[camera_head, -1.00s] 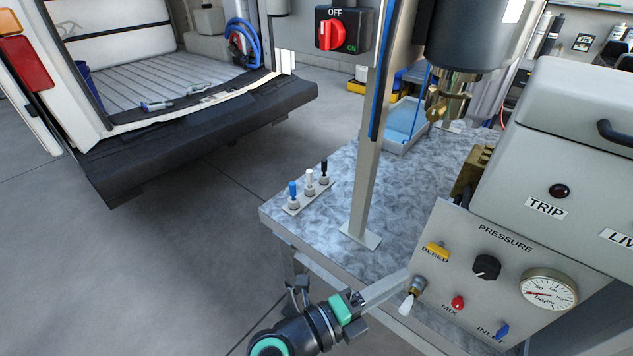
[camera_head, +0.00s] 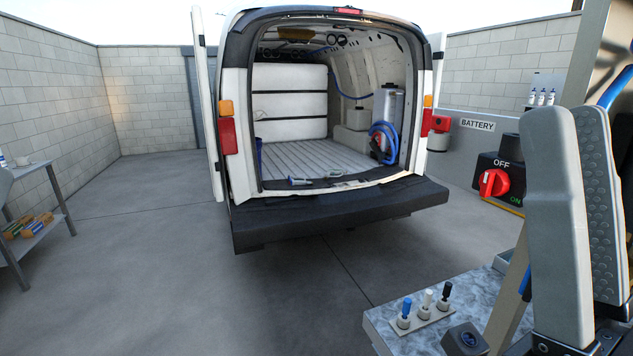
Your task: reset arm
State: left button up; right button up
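My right gripper (camera_head: 572,195) is raised close to the camera at the right edge. Its two grey fingers stand upright, and the dimpled inner pad of one shows beside the smooth back of the other. The fingers look apart, and I see nothing held between them. They hide part of the area behind, including some of the bench. My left gripper is not in view.
Three small switches, blue, white and black, stand on a plate (camera_head: 426,320) on the marbled bench (camera_head: 385,336). A red rotary switch (camera_head: 494,183) is close left of the gripper. A van (camera_head: 330,215) with an open back stands ahead.

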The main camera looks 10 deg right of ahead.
jog(key=w+d+m+g+h, duration=0.2)
jog(key=d+m+h, duration=0.15)
jog(key=h, duration=0.45)
notch_tip(320, 180, up, 37)
jog(key=p, duration=3.8)
jog(key=shift+w+d+f+n+g+p, duration=0.15)
jog(key=shift+n+g+p, duration=0.15)
jog(key=shift+n, duration=0.05)
